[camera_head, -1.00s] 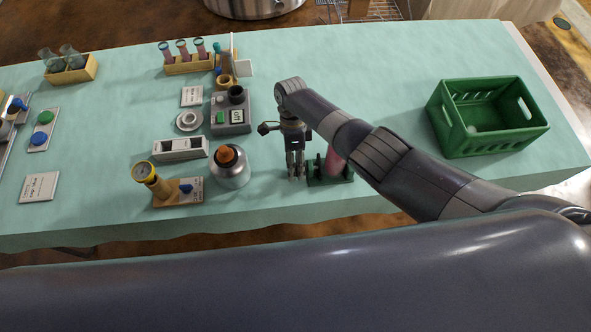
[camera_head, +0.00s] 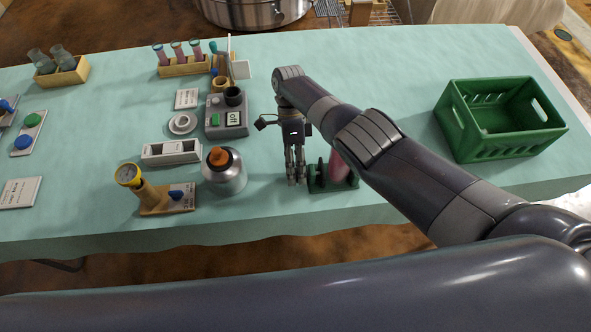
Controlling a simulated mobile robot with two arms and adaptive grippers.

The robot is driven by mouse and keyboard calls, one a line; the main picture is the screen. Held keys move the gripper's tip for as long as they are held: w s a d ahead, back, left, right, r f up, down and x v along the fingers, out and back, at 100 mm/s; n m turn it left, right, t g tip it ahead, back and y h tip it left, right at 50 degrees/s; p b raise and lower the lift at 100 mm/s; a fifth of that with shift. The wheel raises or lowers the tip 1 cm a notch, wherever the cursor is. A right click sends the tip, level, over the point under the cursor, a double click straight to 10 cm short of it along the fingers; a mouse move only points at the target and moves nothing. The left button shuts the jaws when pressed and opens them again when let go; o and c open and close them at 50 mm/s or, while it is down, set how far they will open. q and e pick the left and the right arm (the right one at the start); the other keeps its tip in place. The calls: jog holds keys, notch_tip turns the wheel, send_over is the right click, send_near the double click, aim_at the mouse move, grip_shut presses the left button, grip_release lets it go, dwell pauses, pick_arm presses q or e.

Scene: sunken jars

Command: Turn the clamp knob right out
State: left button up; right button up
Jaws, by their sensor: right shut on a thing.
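The clamp (camera_head: 330,187) is a small dark green fixture near the table's front edge, with a pink cylinder (camera_head: 339,168) standing in it. My right gripper (camera_head: 297,181) points down at the clamp's left end, with its fingers close together. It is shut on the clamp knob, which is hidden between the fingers. My forearm passes over the clamp from the right and hides part of the pink cylinder. My left gripper is not in view.
A metal flask with an orange cap (camera_head: 224,172) stands just left of the gripper. Behind it is a grey device with a green button (camera_head: 226,122). A gauge on a wooden base (camera_head: 165,197) stands further left. A green crate (camera_head: 500,118) is at the right.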

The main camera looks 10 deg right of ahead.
aim_at(296, 168)
jog(key=o, duration=1.1)
jog(key=shift+r, duration=0.15)
jog(key=shift+w+r, duration=0.15)
jog(key=shift+r, duration=4.7)
